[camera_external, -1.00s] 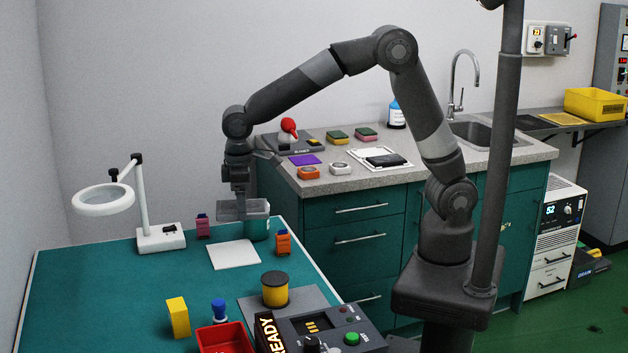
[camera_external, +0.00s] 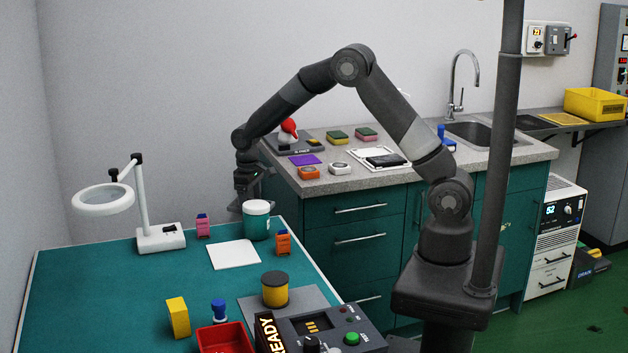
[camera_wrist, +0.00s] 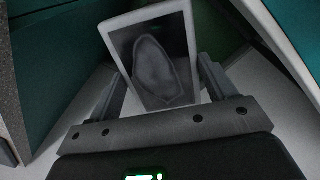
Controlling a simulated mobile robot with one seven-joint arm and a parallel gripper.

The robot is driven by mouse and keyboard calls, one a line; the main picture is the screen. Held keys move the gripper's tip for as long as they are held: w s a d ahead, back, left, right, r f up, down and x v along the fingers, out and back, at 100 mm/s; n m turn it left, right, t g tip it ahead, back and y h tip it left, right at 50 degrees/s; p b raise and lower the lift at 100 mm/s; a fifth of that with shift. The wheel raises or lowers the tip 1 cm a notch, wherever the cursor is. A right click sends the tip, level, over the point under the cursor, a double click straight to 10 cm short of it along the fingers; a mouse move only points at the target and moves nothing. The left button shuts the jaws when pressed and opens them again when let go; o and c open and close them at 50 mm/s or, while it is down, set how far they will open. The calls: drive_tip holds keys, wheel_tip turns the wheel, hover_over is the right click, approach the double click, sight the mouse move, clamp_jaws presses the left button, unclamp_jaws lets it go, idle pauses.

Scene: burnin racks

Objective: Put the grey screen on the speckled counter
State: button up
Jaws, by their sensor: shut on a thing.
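The grey screen (camera_wrist: 153,62) is in the wrist view, a light frame around a dark pane with a grey oval on it. My gripper (camera_wrist: 160,92) is shut on it, one finger at each side. In the external view my gripper (camera_external: 247,197) is low beyond the far edge of the teal table, left of the counter. The screen cannot be made out there. The speckled counter (camera_external: 345,183) stands to the right on teal drawers, its top above my gripper.
The counter holds a purple pad (camera_external: 305,160), an orange block (camera_external: 308,173), a white piece (camera_external: 339,168), a white tray (camera_external: 364,153) and sponges (camera_external: 338,137). Its front right is clear. A white-lidded teal tub (camera_external: 256,222) stands on the table close by my gripper.

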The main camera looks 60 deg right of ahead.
wheel_tip(320, 180, down, 6)
drive_tip(key=s+d+m, duration=0.1)
drive_tip(key=d, duration=0.1)
wheel_tip(320, 180, up, 23)
drive_tip(key=s+a+n, duration=0.1)
drive_tip(key=s+a, duration=0.2)
drive_tip(key=a, duration=0.7)
drive_tip(key=s+a+n, duration=0.2)
drive_tip(key=s+a, duration=0.1)
drive_tip(key=a, duration=0.6)
drive_tip(key=n, duration=0.6)
hover_over(307, 305)
drive_tip(key=s+a, duration=0.2)
drive_tip(key=a, duration=0.2)
wheel_tip(307, 305, down, 10)
drive_tip(key=shift+a+f, duration=0.1)
drive_tip(key=shift+a, duration=0.05)
drive_tip(key=shift+f, duration=2.35)
drive_tip(key=shift+f, duration=0.1)
